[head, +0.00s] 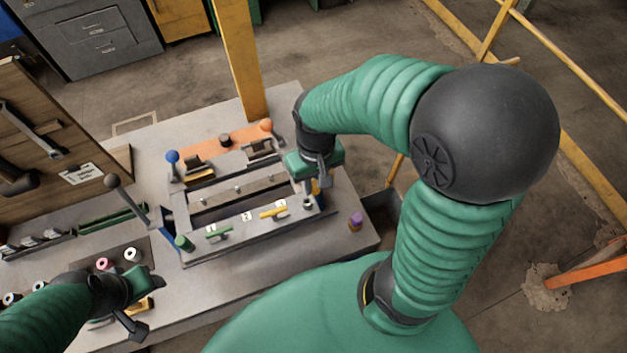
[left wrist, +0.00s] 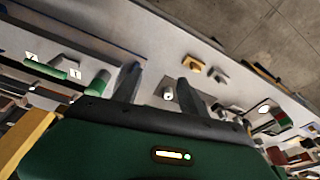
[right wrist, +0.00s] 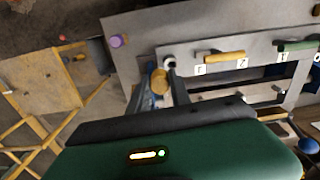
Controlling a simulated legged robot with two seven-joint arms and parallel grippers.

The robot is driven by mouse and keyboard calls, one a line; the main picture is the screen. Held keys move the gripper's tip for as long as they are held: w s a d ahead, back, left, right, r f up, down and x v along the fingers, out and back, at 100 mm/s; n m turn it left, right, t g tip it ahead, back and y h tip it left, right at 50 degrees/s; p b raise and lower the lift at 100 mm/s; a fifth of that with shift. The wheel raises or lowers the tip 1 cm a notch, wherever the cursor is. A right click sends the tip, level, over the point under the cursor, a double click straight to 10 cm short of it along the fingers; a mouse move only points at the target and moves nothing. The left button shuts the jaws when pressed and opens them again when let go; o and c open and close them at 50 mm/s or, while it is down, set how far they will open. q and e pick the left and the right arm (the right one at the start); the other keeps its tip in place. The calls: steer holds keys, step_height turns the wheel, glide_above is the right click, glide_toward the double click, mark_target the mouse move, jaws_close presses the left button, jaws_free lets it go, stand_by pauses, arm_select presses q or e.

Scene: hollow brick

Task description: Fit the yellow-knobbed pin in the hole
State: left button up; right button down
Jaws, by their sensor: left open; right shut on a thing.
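My right gripper (head: 318,186) is shut on the yellow-knobbed pin, over the right end of the grey fixture (head: 250,236). In the right wrist view the yellow knob (right wrist: 160,80) shows between the fingertips; the pin's shaft is hidden. A round, dark-centred socket (right wrist: 170,63) lies just beyond the knob there, and it also shows in the head view (head: 307,204). I cannot tell whether the pin touches it. My left gripper (head: 146,306) is open and empty at the front left of the bench; its spread fingers show in the left wrist view (left wrist: 158,88).
Green (head: 183,243), blue (head: 172,157), orange (head: 266,125) and purple (head: 355,220) knobs stand around the fixture. A yellow handle (head: 272,212) and a green handle (head: 218,232) sit on its front bar. A dark lever (head: 125,195) rises at the left. A yellow post (head: 238,60) stands behind.

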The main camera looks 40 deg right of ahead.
steer(key=shift+a+r+p, duration=0.15)
steer(key=shift+a+p, duration=0.05)
steer(key=shift+a, duration=0.5)
steer(key=shift+a+r+p, duration=0.15)
steer(key=shift+a, duration=0.65)
arm_select(q)
steer(key=shift+a+r, duration=0.25)
steer(key=shift+r, duration=0.25)
arm_select(e)
steer(key=shift+d, duration=0.2)
arm_select(q)
steer(key=shift+a, duration=0.35)
arm_select(e)
steer(key=shift+a, duration=0.25)
steer(key=shift+d, duration=0.1)
steer(key=shift+d+p, duration=0.15)
steer(key=shift+p, duration=0.15)
arm_select(q)
steer(key=shift+d, duration=0.15)
arm_select(e)
steer(key=shift+d+f, duration=0.1)
steer(key=shift+d, duration=0.05)
arm_select(q)
steer(key=shift+d, duration=0.1)
arm_select(e)
steer(key=shift+d, duration=0.1)
